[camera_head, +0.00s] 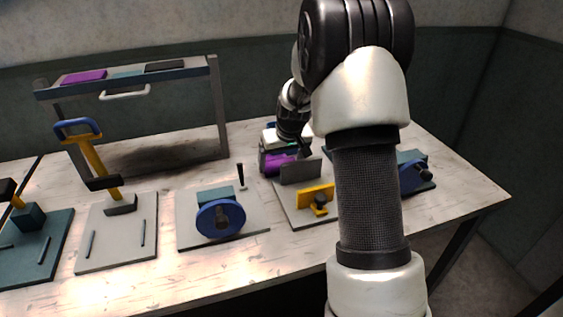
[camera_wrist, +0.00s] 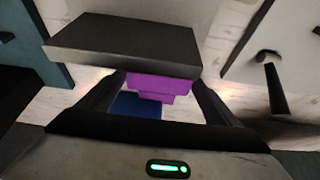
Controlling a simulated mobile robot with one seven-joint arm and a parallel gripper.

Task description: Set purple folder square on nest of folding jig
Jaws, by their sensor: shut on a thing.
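A purple piece (camera_head: 277,162), which I take for the purple folder, shows beside my gripper (camera_head: 300,147) at the back of the table in the head view. In the wrist view the purple piece (camera_wrist: 160,87) is between the two dark fingers of my gripper (camera_wrist: 157,98), which is shut on it. A dark grey block (camera_wrist: 130,45) partly covers it there. A grey base with an upright grey plate (camera_head: 300,171) and a yellow bracket (camera_head: 315,197) stands just in front, probably the folding jig. Its nest cannot be made out.
A blue patch (camera_wrist: 137,105) shows below the purple piece. A base with a blue wheel (camera_head: 220,218) stands left of the jig, and another blue-wheeled device (camera_head: 413,178) stands right. A rack (camera_head: 215,105) at back left carries flat slabs, one purple (camera_head: 84,76). My arm hides part of the table.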

